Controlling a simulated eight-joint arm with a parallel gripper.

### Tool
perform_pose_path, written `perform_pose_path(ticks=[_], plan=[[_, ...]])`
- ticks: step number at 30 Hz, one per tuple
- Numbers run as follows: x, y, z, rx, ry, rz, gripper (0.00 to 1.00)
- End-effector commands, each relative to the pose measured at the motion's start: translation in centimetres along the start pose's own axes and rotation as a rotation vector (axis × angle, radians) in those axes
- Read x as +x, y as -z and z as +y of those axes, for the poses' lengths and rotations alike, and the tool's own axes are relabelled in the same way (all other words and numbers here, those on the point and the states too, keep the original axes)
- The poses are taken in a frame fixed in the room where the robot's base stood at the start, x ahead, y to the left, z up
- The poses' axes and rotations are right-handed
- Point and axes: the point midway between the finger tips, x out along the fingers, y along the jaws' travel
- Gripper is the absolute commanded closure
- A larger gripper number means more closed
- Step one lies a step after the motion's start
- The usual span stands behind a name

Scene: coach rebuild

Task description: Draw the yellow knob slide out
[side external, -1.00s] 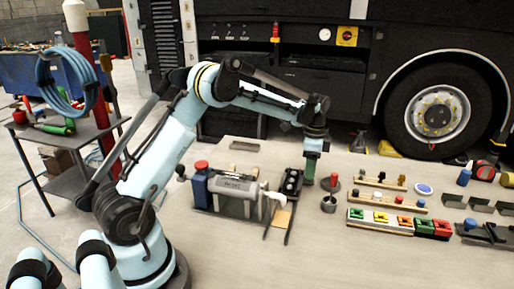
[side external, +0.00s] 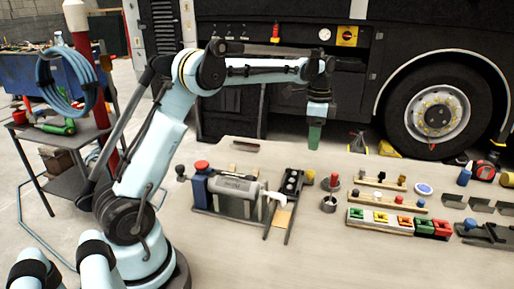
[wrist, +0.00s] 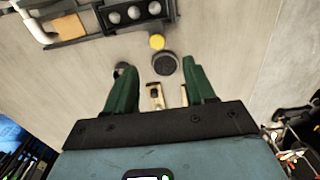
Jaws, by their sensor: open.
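My gripper (side external: 314,146) hangs with its green fingers pointing down, well above the back of the bench in the side view. In the wrist view my gripper (wrist: 157,76) is open, with nothing held between the fingers. A small round yellow knob (wrist: 157,41) lies ahead of the fingertips, beside a dark round disc (wrist: 165,64). It is close to the end of a dark holder with pale balls (wrist: 135,14).
The ball holder (side external: 292,183) stands beside a grey cylinder unit (side external: 238,188). To the right are wooden rails with small knobs (side external: 380,183) and a row of coloured blocks (side external: 382,217). The bench front is clear. A vehicle wheel (side external: 435,112) stands behind.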

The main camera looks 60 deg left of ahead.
Motion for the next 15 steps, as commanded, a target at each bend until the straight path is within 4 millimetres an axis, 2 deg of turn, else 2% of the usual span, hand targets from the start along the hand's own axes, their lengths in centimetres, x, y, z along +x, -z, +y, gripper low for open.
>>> perform_pose_path(ticks=[6, 15], plan=[[-1.7, 0.0, 0.0, 0.0, 0.0, 0.0, 0.45], [-1.9, 0.0, 0.0, 0.0, 0.0, 0.0, 0.45]])
